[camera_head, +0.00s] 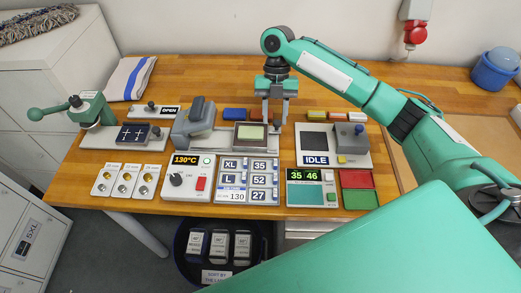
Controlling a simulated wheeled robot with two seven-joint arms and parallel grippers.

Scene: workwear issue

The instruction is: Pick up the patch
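My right gripper (274,117) points down over the back middle of the table, behind and to the right of the press bed. Its two fingers are apart. Small flat coloured pieces lie along the back: a blue one (235,114) left of the gripper, and orange ones (314,115) and a white one (357,117) to its right. Which of them is the patch, I cannot tell. Whether a piece lies between the fingers is too small to make out. A pale green rectangle (250,132) lies on the dark press bed. My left gripper is out of view.
The grey press (194,122) and a 130°C control box (190,178) stand left of the gripper. A device reading IDLE (316,160) stands to the right. A green lever tool (88,108) and folded cloth (129,78) are at left. A black bin (217,246) is below the front edge.

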